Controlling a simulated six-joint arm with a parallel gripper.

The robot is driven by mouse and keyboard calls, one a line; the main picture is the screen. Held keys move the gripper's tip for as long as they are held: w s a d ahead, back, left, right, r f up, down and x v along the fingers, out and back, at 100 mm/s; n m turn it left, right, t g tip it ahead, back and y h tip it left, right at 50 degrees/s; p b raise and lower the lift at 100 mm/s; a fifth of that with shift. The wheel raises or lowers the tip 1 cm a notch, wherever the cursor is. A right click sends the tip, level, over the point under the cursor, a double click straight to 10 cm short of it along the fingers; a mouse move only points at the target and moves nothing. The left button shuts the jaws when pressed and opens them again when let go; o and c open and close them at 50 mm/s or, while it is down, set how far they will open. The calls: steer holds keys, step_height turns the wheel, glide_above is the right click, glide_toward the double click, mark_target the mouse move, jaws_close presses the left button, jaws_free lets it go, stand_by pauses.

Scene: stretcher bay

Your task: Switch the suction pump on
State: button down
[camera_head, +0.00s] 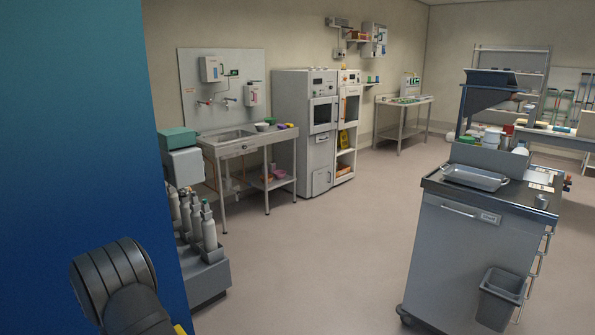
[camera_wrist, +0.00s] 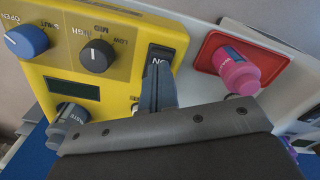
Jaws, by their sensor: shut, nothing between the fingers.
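In the wrist view a yellow panel (camera_wrist: 122,92), which looks like the suction pump's front, fills the upper left. It carries a black rocker switch (camera_wrist: 160,50) with white lettering. My gripper (camera_wrist: 158,76) is shut and empty, its grey fingertips overlapping the switch's lower part; I cannot tell whether they touch it. Left of the switch are a dark grey knob (camera_wrist: 96,56) marked HIGH, MID and LOW, a blue knob (camera_wrist: 26,41) marked OPEN, and a dark display (camera_wrist: 73,89). The pump and gripper do not show in the head view.
A pink knob-like part (camera_wrist: 236,70) on a red plate (camera_wrist: 205,60) is right of the switch, close to my fingers. A grey fitting (camera_wrist: 72,116) lies below the display. In the head view a trolley (camera_head: 463,255) stands right; the floor (camera_head: 320,255) between is clear.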

steer(key=shift+f, duration=0.95)
stand_by(0.3)
steer(key=shift+r, duration=3.55)
steer(key=shift+f, duration=3.55)
steer(key=shift+r, duration=0.1)
